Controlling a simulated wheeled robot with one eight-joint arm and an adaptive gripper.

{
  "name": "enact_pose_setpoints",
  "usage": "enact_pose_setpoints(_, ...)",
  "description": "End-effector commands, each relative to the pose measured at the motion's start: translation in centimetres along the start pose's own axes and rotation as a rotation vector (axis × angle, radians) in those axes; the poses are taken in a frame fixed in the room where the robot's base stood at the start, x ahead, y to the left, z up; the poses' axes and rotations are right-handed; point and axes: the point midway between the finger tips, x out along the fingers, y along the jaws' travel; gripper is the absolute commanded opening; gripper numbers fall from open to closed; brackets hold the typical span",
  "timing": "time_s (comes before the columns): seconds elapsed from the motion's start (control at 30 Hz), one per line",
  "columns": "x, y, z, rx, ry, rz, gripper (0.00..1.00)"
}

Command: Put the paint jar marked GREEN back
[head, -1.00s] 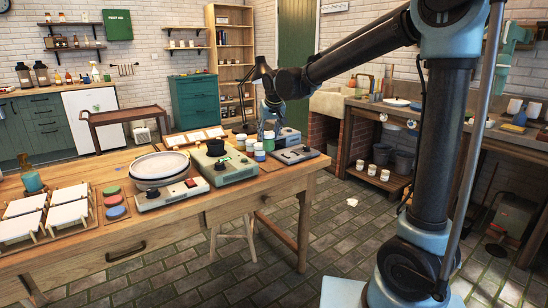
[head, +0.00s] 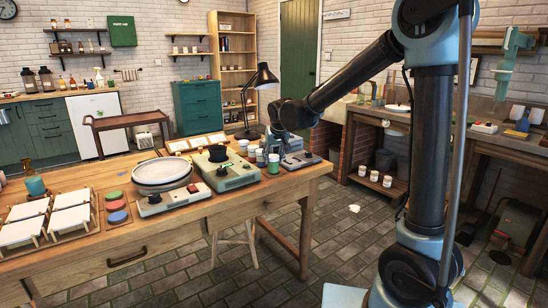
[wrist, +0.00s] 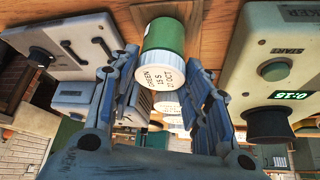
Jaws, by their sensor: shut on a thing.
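The paint jar marked GREEN (wrist: 168,42) has a green body, a white lid and a white label reading "GREEN 15 S 27 OCT". In the wrist view it sits between the fingertips of my gripper (wrist: 163,70), which is shut on it, with wooden tabletop behind. In the head view my gripper (head: 277,143) is low over the workbench (head: 230,208), at the small paint jars (head: 261,157) near its right end.
A timer box (wrist: 275,65) with a START button and "0:15" display stands right in the wrist view; another grey device (wrist: 70,40) is left.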

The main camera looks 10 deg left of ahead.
Motion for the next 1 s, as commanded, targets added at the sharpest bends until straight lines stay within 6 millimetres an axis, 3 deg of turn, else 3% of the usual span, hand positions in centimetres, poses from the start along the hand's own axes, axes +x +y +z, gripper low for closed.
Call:
enact_pose_setpoints(0.03, 0.1, 0.0, 0.1, 0.000, 0.000, 0.000, 0.13)
enact_pose_setpoints(0.07, 0.1, 0.0, 0.0, 0.000, 0.000, 0.000, 0.50)
enact_pose_setpoints(0.13, 0.1, 0.0, 0.0, 0.000, 0.000, 0.000, 0.64)
enact_pose_setpoints(0.57, -0.4, 0.0, 0.0, 0.000, 0.000, 0.000, 0.64)
enact_pose_setpoints(0.77, -2.6, -0.1, 0.0, -0.001, 0.000, -0.001, 0.64)
enact_pose_setpoints(1.0, -6.5, -0.1, 0.0, -0.002, 0.000, -0.002, 0.64)
